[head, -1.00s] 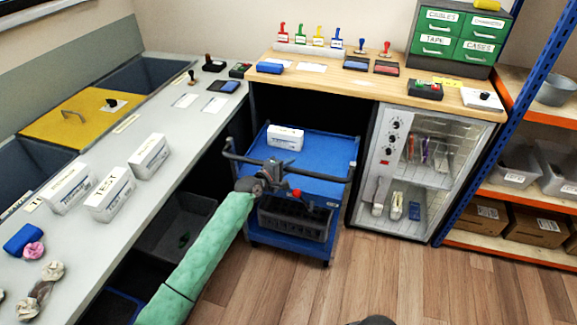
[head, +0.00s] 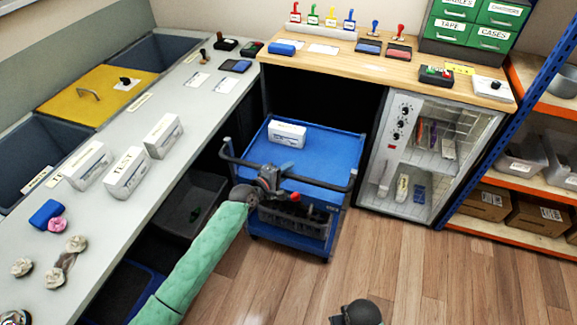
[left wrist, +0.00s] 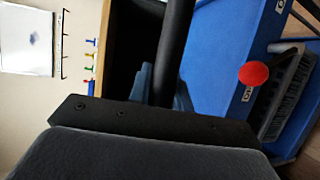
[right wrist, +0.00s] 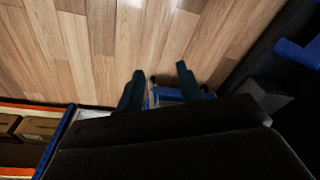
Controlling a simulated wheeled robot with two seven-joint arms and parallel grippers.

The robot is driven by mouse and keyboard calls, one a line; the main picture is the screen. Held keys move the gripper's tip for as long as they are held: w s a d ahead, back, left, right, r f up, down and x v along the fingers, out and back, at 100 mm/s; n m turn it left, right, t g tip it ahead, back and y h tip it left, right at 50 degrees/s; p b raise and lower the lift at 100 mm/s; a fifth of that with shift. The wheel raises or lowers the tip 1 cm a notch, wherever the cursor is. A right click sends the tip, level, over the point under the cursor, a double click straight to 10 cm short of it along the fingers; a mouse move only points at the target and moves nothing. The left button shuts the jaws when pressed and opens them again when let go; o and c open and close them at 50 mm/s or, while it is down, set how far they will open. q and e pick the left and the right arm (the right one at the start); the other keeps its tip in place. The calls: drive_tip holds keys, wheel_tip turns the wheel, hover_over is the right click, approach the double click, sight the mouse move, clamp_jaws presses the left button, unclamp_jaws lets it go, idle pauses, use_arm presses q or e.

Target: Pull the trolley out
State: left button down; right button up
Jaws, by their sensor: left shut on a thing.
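The blue trolley (head: 325,160) stands partly out from the gap under the wooden bench, its black handle bar (head: 330,186) facing me. A white box (head: 287,134) lies on its top shelf, and a black crate sits on the lower one. My left gripper (head: 270,180) is shut on the handle bar near its middle, beside a red knob (head: 295,196). My right gripper (right wrist: 160,86) is open and empty above the floor.
A grey counter (head: 100,215) with white boxes runs along the left, with dark bins (head: 190,205) below. A glass-fronted cabinet (head: 425,160) stands close right of the trolley. An orange and blue shelf rack (head: 535,170) is farther right. The wood floor (head: 420,270) in front is clear.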

use_arm(q)
drive_tip(key=c, duration=1.3)
unclamp_jaws()
use_arm(e)
drive_tip(key=shift+r, duration=0.1)
use_arm(q)
drive_tip(key=b+v, duration=0.1)
drive_tip(key=v, duration=0.6)
drive_tip(key=shift+s+a+b, duration=0.25)
drive_tip(key=shift+s+b, duration=0.05)
drive_tip(key=shift+b, duration=0.05)
use_arm(e)
wheel_tip(320, 180, up, 7)
drive_tip(key=shift+s, duration=0.3)
drive_tip(key=shift+a, duration=0.1)
